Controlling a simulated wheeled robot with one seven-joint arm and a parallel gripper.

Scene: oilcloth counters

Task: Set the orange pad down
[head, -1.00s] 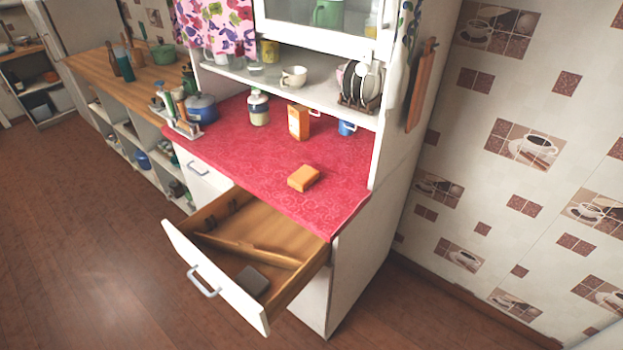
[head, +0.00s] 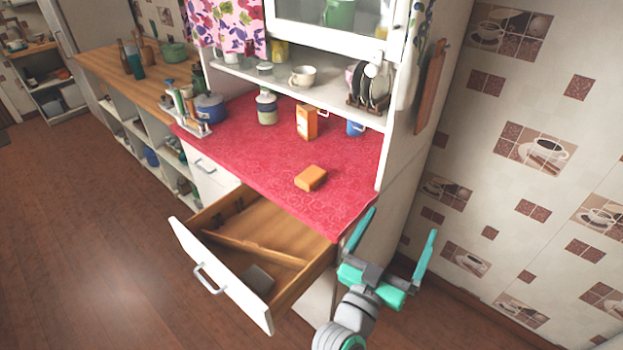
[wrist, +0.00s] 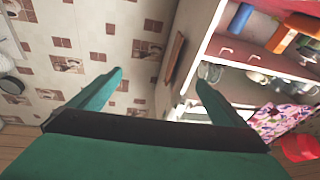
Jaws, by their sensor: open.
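The orange pad (head: 311,178) lies on the red oilcloth counter (head: 255,150), close to its front right edge. My gripper (head: 397,240) is open and empty in the head view, with its teal fingers spread. It is to the right of the pad, in front of the cabinet's right side and apart from the pad. In the wrist view my open gripper (wrist: 160,88) points toward the wall and the cabinet's side, with nothing between the fingers.
An open drawer (head: 222,283) juts out below the counter, with a dark grey item (head: 259,279) inside. A cutting board (head: 430,87) hangs on the cabinet's side.

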